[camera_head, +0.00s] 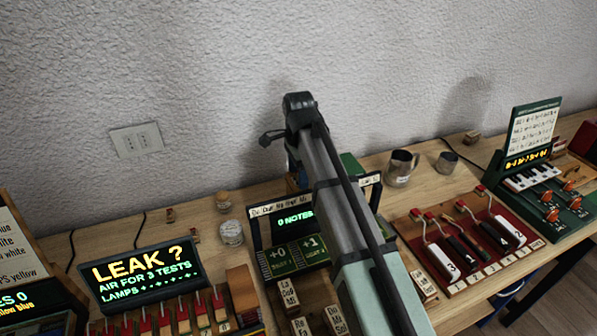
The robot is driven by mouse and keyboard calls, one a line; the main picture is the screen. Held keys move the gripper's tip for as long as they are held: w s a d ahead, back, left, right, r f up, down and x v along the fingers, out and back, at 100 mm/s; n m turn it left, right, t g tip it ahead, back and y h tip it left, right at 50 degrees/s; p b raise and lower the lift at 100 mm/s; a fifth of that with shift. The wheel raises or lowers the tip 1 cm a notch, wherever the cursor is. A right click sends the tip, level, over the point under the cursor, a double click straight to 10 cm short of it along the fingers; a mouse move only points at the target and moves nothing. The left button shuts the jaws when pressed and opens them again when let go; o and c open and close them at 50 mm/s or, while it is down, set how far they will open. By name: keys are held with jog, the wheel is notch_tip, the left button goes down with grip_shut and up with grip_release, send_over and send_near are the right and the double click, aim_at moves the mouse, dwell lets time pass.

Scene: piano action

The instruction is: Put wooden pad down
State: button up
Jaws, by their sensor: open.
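My arm reaches up the middle of the picture to a dark joint near the wall. My gripper's fingers cannot be made out, and the arm hides what lies behind it. I cannot tell which piece is the wooden pad. Small wooden pieces with note labels stand at the front middle, one at the left (288,293) and one beside my arm (335,318). A plain tan wooden block (241,288) stands left of them. No pad is seen held.
A dark note panel (292,257) stands behind the labelled pieces. The LEAK display (142,273) is at left. A red board with levers (470,255) and a green keyboard unit (545,190) are at right. A metal mug (401,167) and glass jar (231,233) stand further back.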

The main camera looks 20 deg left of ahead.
notch_tip(320, 180, up, 12)
jog(key=shift+r, duration=0.15)
dwell(0.6)
jog(key=shift+w+d, duration=0.1)
